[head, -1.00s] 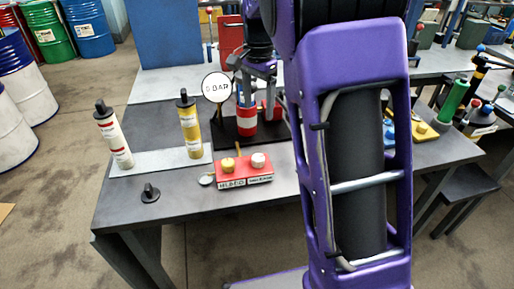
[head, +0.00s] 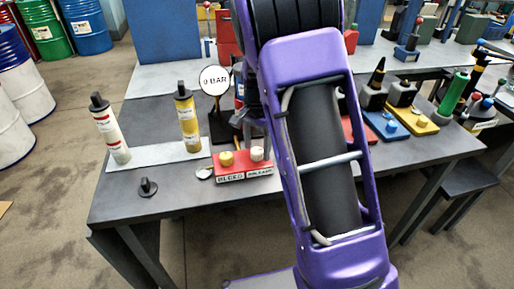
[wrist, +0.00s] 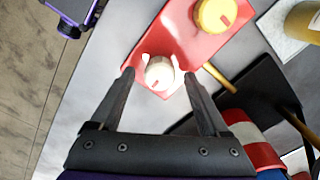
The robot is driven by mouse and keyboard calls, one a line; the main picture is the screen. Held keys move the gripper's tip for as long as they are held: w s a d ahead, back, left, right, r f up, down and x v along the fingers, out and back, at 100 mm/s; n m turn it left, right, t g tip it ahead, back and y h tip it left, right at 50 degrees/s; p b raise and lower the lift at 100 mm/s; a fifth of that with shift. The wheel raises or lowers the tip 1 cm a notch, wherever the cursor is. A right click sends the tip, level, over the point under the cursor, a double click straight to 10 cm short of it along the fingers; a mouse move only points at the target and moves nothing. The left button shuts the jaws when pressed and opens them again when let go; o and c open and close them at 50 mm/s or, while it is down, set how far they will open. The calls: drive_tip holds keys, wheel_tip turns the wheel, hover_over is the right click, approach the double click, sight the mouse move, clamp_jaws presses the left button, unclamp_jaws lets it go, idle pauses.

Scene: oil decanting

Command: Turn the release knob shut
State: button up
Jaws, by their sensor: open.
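The white release knob (head: 257,154) sits on the right half of a red block (head: 243,172) marked BLEED and RELEASE. In the wrist view, the release knob (wrist: 158,75) shows a small red mark on its face. My gripper (wrist: 159,74) is open, with one finger on each side of the knob and a gap showing on both sides. The head view shows my gripper (head: 254,145) low over the knob, partly covered by my arm. The yellow bleed knob (head: 226,159) is left of it and also appears in the wrist view (wrist: 214,14).
A gauge (head: 214,80) reading 0 BAR stands behind the block. A yellow cartridge (head: 188,118) and a white cartridge (head: 110,130) stand on the left. A small black cap (head: 147,188) lies near the front edge. A yellow handle (wrist: 219,78) lies close to my right finger.

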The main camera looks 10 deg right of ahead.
drive_tip(key=shift+f, duration=0.15)
clamp_jaws()
idle(0.4)
drive_tip(key=shift+n, duration=0.4)
drive_tip(key=n, duration=0.3)
drive_tip(key=shift+n, duration=0.4)
drive_tip(key=n, duration=0.4)
drive_tip(key=shift+n, duration=0.3)
drive_tip(key=n, duration=0.4)
drive_tip(key=n+p, duration=0.1)
drive_tip(key=n, duration=0.3)
drive_tip(key=shift+n, duration=0.3)
